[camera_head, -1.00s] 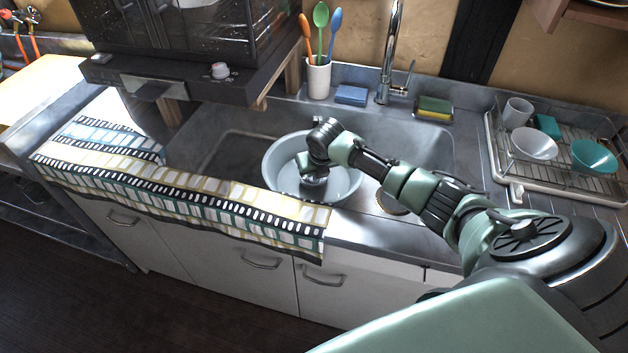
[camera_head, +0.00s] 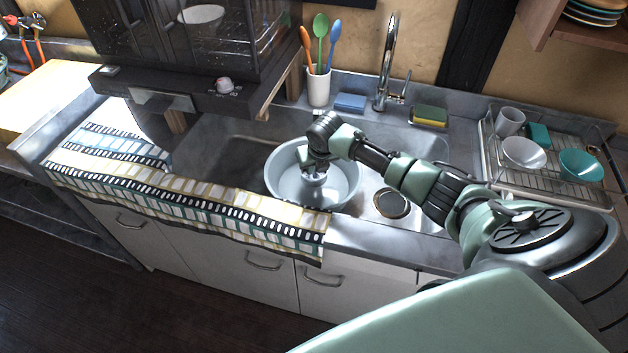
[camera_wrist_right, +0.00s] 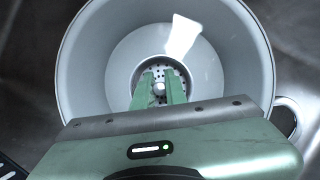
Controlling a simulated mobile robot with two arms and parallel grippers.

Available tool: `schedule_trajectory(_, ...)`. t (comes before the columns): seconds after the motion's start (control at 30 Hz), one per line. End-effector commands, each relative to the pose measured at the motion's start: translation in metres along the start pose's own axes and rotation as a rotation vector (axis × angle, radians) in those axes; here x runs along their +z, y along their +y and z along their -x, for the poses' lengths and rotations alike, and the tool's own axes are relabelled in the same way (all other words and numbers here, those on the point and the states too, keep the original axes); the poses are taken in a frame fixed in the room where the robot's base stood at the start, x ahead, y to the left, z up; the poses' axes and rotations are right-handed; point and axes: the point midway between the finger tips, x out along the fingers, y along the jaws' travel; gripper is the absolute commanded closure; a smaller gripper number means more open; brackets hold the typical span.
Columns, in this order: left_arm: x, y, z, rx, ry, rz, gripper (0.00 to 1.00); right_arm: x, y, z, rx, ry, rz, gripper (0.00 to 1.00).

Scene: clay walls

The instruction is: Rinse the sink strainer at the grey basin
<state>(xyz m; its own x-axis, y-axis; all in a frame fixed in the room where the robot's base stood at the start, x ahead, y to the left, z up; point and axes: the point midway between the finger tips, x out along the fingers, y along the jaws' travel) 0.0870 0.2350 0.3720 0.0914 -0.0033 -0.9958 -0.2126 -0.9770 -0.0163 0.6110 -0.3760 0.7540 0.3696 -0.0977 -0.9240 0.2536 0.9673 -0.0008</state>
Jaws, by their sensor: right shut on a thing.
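The grey basin (camera_head: 347,190) is a round light-grey tub standing in the metal sink. It also fills the right wrist view (camera_wrist_right: 90,60). The sink strainer (camera_wrist_right: 180,68) is a round metal piece with small holes and a knob. My right gripper (camera_wrist_right: 160,88) is shut on the strainer's knob, with a green finger on each side. In the head view my right gripper (camera_head: 314,170) points down over the basin, and the strainer shows small beneath it. I cannot tell whether the strainer touches the basin's bottom. My left gripper is not in view.
A drain opening (camera_head: 391,203) shows right of the basin. A faucet (camera_head: 385,75), sponges (camera_head: 430,115) and a utensil cup (camera_head: 318,88) stand behind the sink. A dish rack (camera_head: 560,185) is at right. A patterned towel (camera_head: 200,200) covers the front left edge.

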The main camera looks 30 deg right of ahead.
Motion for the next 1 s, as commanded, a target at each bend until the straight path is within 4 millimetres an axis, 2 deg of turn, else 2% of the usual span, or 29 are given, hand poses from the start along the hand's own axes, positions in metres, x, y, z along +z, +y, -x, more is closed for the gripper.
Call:
schedule_trajectory(0.1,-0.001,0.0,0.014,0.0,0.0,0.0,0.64,0.006,0.0,0.013,0.0,-0.001,0.0,1.0)
schedule_trajectory(1.0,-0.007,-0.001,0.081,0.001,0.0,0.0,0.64,0.033,0.0,0.077,0.001,-0.002,0.0,1.0)
